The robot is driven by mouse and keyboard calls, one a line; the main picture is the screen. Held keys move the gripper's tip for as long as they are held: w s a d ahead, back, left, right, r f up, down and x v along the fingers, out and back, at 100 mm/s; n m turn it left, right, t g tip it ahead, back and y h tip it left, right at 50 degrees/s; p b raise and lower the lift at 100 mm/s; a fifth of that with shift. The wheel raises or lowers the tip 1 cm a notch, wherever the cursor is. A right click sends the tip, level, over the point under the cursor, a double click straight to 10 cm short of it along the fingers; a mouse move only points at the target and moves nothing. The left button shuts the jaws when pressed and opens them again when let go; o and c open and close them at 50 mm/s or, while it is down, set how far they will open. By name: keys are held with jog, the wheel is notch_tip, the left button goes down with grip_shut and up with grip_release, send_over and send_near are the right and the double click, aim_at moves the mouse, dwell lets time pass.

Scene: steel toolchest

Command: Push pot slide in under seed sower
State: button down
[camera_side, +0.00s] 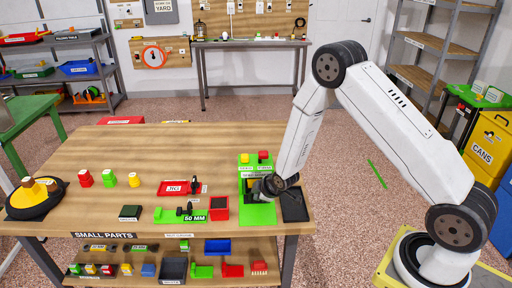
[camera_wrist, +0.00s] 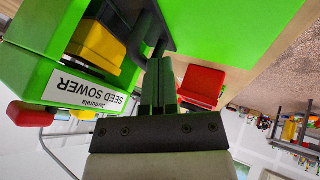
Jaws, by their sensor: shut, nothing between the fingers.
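The green seed sower (camera_side: 258,170) stands at the right end of the workbench, with a yellow and a red knob on top. In the wrist view its white SEED SOWER label (camera_wrist: 90,90) reads upside down. A yellow block (camera_wrist: 97,45) sits in its opening beside a dark bracket-like part (camera_wrist: 145,30). I cannot tell for sure which part is the pot slide. My gripper (camera_wrist: 158,62) is shut and empty, its fingertips close to the dark part over the green base (camera_wrist: 210,25). In the side view my gripper (camera_side: 265,188) hides the sower's front.
A red block (camera_wrist: 203,84) is just right of the fingers in the wrist view. A black tray (camera_side: 294,206) lies right of the sower. A red bin (camera_side: 219,208) and a green 50 MM fixture (camera_side: 180,215) stand to its left. The bench's back left is clear.

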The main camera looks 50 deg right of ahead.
jog(key=shift+s+a, duration=0.2)
jog(key=shift+s+a, duration=0.4)
jog(key=shift+s+a+r, duration=0.2)
jog(key=shift+s+a, duration=0.75)
jog(key=shift+s, duration=0.1)
jog(key=v, duration=0.9)
jog(key=shift+r, duration=0.2)
jog(key=shift+s+r, duration=0.1)
jog(key=shift+s, duration=0.1)
jog(key=s+a+r+m+g, duration=0.2)
jog(key=s+r+m+g, duration=0.2)
jog(key=s+r+m, duration=0.3)
jog(key=s+r, duration=0.2)
jog(key=s, duration=0.2)
jog(key=shift+m+g+y, duration=0.3)
jog(key=shift+g+y, duration=0.1)
